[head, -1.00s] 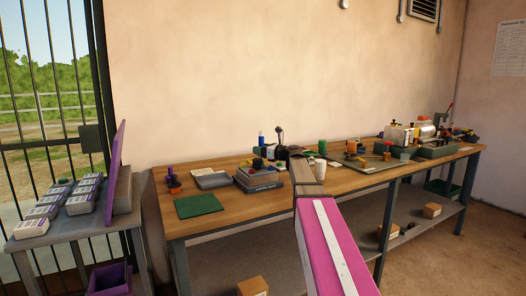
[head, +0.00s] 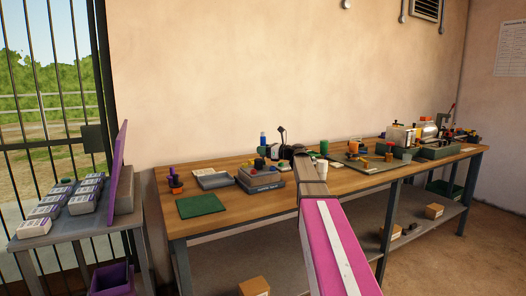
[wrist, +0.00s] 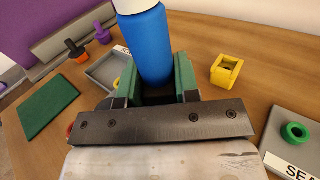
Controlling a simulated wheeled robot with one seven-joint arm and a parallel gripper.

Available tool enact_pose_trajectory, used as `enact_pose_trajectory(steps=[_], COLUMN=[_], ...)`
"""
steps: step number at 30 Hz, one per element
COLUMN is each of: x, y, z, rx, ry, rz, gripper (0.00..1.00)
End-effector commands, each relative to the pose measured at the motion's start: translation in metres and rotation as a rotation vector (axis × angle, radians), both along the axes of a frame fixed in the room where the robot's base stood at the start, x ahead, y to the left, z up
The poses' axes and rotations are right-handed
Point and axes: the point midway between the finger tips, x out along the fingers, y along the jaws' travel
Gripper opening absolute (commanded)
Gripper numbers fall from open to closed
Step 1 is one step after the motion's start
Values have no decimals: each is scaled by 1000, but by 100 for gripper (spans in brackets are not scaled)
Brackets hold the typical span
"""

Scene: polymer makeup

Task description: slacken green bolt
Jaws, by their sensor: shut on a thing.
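In the wrist view a green ring-shaped piece (wrist: 295,132) sits on the grey labelled station (wrist: 292,152) at the right; whether it is the green bolt cannot be told. My gripper (wrist: 157,92) shows at the middle of the wrist view, its dark bar across the lower part. Its jaws are shut on a blue bottle (wrist: 147,48) with a white top, between two green blocks. The green ring is apart from the jaws, to their right. In the head view my arm hides most of the gripper. The grey station (head: 264,186) stands left of the arm there.
A yellow block (wrist: 226,70) stands right of the bottle. A green mat (head: 202,206) and a grey tray (head: 215,180) lie on the wooden bench at the left. Purple and orange knobs (head: 175,181) stand behind the mat. More fixtures crowd the bench's right half.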

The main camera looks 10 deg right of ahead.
Motion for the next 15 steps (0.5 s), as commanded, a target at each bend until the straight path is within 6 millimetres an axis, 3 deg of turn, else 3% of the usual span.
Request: enact_pose_trajectory(steps=[7,15], x=[2,0], y=[-1,0], z=[0,0], rx=[0,1], ry=[1,0], rz=[140,151], gripper=[0,0])
